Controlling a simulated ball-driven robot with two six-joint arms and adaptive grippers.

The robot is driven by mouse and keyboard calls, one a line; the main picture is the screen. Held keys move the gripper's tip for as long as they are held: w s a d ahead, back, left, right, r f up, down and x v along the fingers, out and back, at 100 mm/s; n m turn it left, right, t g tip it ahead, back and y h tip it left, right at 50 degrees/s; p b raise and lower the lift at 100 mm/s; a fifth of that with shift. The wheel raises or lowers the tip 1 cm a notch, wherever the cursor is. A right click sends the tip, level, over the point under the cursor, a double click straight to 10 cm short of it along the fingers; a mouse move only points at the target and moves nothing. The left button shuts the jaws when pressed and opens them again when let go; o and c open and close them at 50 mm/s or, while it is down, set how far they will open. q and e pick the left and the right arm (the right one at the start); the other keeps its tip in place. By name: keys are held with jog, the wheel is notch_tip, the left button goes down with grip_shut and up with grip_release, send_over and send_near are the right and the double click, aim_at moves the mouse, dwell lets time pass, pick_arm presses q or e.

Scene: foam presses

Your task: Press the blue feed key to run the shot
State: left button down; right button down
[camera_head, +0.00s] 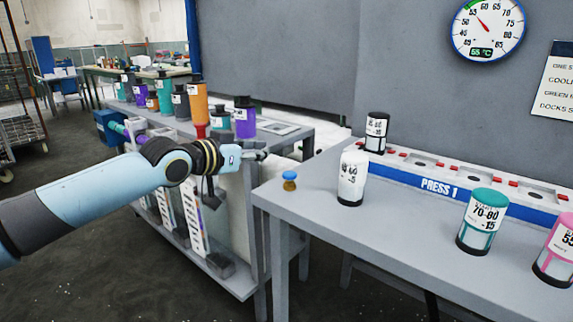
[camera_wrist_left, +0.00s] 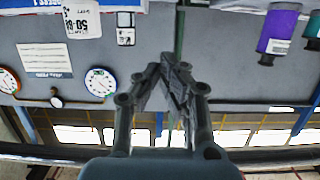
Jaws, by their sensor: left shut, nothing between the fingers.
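I cannot make out the knob in the wrist view. My right gripper is not in view.
A white canister (camera_head: 352,178), a teal-topped one (camera_head: 482,222) and a pink one (camera_head: 556,250) stand on the table beside the blue PRESS 1 rail (camera_head: 440,187). A dial (camera_head: 487,27) hangs on the wall. Left, a bench holds several coloured canisters, including a purple one (camera_head: 245,120).

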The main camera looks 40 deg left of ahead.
pick_arm(q)
jog(key=b, duration=0.3)
send_over(287, 176)
notch_tip(287, 176, down, 3)
notch_tip(287, 176, down, 2)
jog(key=shift+f, duration=0.1)
jog(key=shift+f+b, duration=0.4)
jog(key=shift+f, duration=0.3)
